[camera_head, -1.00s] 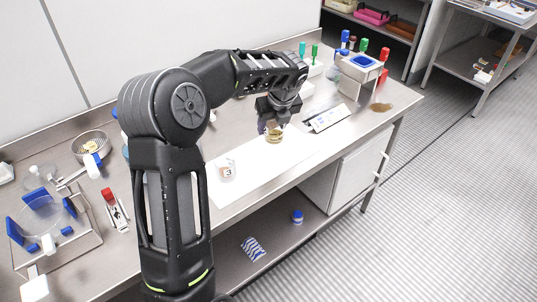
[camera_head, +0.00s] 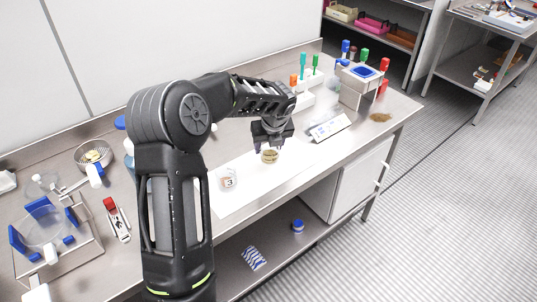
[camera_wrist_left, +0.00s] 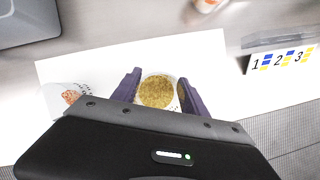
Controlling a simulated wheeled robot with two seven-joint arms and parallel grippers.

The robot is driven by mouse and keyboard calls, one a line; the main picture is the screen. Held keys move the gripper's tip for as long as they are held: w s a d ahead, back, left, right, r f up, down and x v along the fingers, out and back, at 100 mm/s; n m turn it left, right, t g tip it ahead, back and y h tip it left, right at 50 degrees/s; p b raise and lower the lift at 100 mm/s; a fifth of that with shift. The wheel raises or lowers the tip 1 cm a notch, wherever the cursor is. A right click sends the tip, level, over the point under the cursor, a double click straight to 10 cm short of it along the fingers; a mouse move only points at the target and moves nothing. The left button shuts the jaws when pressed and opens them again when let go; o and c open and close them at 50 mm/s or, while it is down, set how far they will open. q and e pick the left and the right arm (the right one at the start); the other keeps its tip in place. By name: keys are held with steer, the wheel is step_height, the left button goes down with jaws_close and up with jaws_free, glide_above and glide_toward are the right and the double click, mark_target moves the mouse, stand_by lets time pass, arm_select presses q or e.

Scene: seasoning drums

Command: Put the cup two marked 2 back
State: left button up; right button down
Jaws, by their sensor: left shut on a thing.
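My left gripper (camera_head: 270,142) is shut on a small clear cup with golden-brown grains (camera_head: 270,157), over the white sheet (camera_head: 236,200). In the left wrist view the cup (camera_wrist_left: 157,91) sits between the two purple fingers of the gripper (camera_wrist_left: 158,88), seen from above. No number on it can be read, and I cannot tell whether its base touches the sheet. Another clear cup, marked 3 (camera_head: 228,180), stands on the sheet to the left; it also shows in the left wrist view (camera_wrist_left: 70,97). My right gripper is in neither view.
A card marked 1, 2, 3 (camera_wrist_left: 280,61) stands right of the sheet. A metal box (camera_head: 358,85) and colored-handled tools (camera_head: 303,64) stand farther back. A scale with blue parts (camera_head: 45,225) is at left. Brown grains (camera_head: 381,117) lie near the table's right end.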

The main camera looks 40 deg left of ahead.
mark_target(269, 155)
arm_select(q)
steer(key=shift+f, duration=1.9)
steer(key=o, duration=1.5)
steer(key=shift+f, duration=0.1)
steer(key=shift+c, duration=0.2)
steer(key=v, duration=1.2)
steer(key=shift+b, duration=0.45)
